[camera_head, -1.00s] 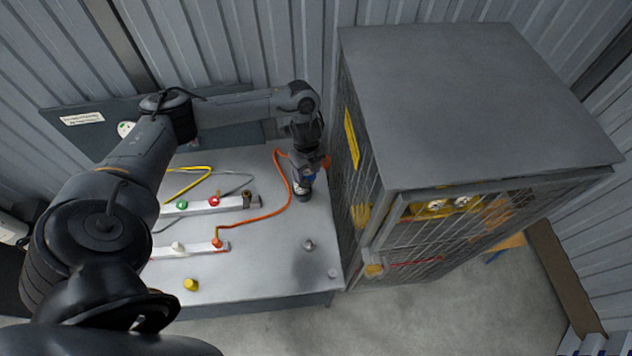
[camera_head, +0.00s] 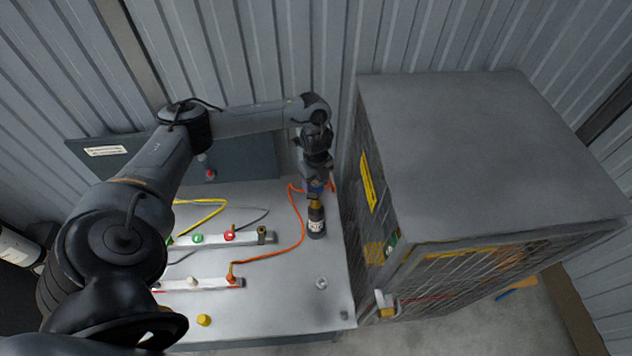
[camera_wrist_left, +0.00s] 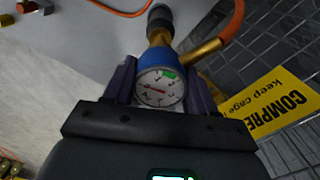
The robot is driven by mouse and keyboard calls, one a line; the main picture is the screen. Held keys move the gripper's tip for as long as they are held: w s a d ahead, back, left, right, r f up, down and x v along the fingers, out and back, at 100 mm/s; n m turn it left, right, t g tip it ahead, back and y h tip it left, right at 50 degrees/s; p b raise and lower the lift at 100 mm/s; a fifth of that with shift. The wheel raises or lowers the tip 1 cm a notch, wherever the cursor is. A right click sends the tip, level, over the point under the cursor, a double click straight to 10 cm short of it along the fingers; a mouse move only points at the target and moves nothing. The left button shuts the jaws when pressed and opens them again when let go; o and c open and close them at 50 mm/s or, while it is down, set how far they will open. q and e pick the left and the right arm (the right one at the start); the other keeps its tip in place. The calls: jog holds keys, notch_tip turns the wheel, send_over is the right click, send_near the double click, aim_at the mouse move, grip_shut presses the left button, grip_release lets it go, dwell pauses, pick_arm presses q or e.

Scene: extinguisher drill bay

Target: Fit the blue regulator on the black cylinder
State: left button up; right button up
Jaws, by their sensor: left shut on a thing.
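The black cylinder (camera_head: 317,224) stands upright on the bench, with a pale label and a brass-coloured top. My left gripper (camera_head: 318,184) is just behind and above it in the head view, shut on the blue regulator (camera_head: 316,188). In the left wrist view the regulator (camera_wrist_left: 152,58) sits between the purple fingers, its round white gauge facing the camera. A brass fitting and a dark round end lie beyond it. Whether that dark end belongs to the cylinder, and whether regulator and cylinder touch, I cannot tell. My right gripper is out of view.
An orange hose (camera_head: 301,222) runs from the regulator across the bench (camera_head: 285,300). Two pale rails (camera_head: 205,284) with coloured fittings lie to the left. A large mesh cage (camera_head: 375,240) stands close on the right. A yellow cap (camera_head: 204,320) lies near the bench's front edge.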

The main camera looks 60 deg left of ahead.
pick_arm(q)
jog(key=shift+f+b, duration=0.7)
jog(key=shift+f, duration=0.2)
jog(key=shift+f, duration=0.25)
jog(key=shift+p, duration=0.3)
dwell(0.4)
jog(key=shift+f, duration=0.3)
dwell(0.5)
jog(key=shift+f+b, duration=0.65)
jog(key=shift+f, duration=0.1)
jog(key=shift+f, duration=0.15)
dwell(0.8)
jog(key=shift+f, duration=0.25)
dwell(0.4)
jog(key=shift+f+b, duration=0.35)
jog(key=shift+f, duration=0.2)
